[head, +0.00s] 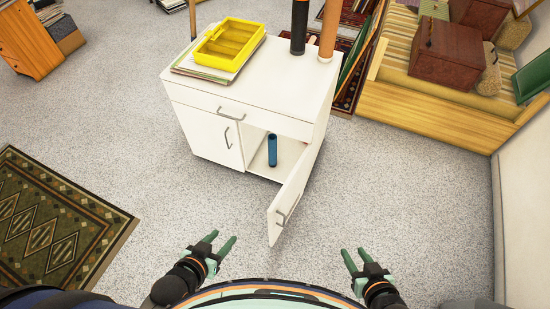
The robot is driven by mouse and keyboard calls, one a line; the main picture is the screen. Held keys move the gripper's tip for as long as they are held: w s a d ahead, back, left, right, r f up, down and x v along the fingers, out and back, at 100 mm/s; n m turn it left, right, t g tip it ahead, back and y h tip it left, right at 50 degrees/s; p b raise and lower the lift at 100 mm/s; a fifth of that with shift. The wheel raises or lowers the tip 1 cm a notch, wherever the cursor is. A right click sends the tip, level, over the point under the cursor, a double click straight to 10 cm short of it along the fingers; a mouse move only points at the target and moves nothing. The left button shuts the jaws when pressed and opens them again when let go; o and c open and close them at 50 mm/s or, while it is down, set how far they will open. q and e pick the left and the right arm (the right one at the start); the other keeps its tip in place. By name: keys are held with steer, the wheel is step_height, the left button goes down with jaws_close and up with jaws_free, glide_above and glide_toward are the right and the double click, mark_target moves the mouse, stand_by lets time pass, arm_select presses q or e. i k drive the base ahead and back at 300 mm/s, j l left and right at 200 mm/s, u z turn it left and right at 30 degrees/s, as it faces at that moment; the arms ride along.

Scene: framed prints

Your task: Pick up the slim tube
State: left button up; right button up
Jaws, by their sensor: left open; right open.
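A slim blue tube (272,150) stands upright inside the white cabinet (265,90), behind its open right door (292,198). Two taller tubes stand on the cabinet top at the back right corner: a black one (299,28) and an orange-brown one (329,30). I cannot tell from the view alone which one is the slim tube named. My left gripper (222,239) is open and empty, low in front of the cabinet. My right gripper (355,252) is open and empty, to the right of the open door. Both are apart from every tube.
A yellow tray (204,51) sits on papers on the cabinet top. The cabinet's left door (208,134) is shut. A patterned rug (50,225) lies at left. A wooden bench (440,103) with a brown case stands at right, near a wall. The grey carpet between is clear.

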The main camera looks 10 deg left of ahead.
mark_target(273, 152)
steer(key=i+j+z, duration=0.1)
steer(key=j, duration=0.25)
steer(key=i+j, duration=0.2)
steer(key=j, duration=0.2)
steer(key=i+j+z, duration=0.15)
steer(key=j, duration=0.25)
steer(key=i+j, duration=0.15)
steer(key=j, duration=0.25)
steer(key=i+j+z, duration=0.15)
steer(key=j, duration=0.25)
steer(key=i+j, duration=0.1)
steer(key=j, duration=0.3)
steer(key=z, duration=0.05)
